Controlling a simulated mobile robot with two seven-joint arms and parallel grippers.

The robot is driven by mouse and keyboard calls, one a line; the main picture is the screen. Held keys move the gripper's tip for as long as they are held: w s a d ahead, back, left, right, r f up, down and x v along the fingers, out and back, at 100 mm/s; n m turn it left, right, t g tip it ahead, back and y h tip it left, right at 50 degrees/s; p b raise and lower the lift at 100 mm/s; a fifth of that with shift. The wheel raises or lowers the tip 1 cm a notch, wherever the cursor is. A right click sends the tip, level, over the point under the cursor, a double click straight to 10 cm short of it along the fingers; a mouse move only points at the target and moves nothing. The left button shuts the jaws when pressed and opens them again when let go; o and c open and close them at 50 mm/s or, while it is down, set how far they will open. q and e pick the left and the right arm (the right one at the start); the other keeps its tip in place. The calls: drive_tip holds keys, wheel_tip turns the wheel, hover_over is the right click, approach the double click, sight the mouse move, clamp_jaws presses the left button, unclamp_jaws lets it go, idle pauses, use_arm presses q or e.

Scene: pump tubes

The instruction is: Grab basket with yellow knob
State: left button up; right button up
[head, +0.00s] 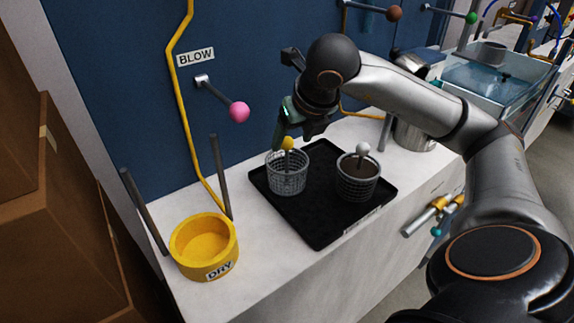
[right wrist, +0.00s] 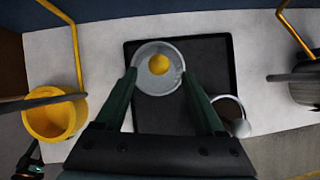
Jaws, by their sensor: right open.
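The basket with the yellow knob is a grey mesh basket (head: 287,178) at the left of a black tray (head: 322,231). Its yellow knob (head: 288,143) sits on top, above the rim. My right gripper (head: 284,140) is just above this basket. In the right wrist view, the two green fingers of the right gripper (right wrist: 160,88) are spread apart. The yellow knob (right wrist: 159,64) shows between and slightly beyond their tips, over the round basket (right wrist: 143,80). Nothing is held, and I cannot tell the exact height gap.
A second mesh basket (head: 358,184) with a white knob (head: 363,148) stands at the tray's right. A yellow DRY ring (head: 205,244) with dark posts stands left. A pink knob (head: 239,111) juts from the blue wall. A metal pot (head: 414,134) and glass tank (head: 490,78) are right.

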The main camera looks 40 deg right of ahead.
sight(290, 144)
drive_tip(key=x, duration=0.4)
drive_tip(key=shift+a, duration=0.1)
clamp_jaws()
idle(0.4)
idle(0.9)
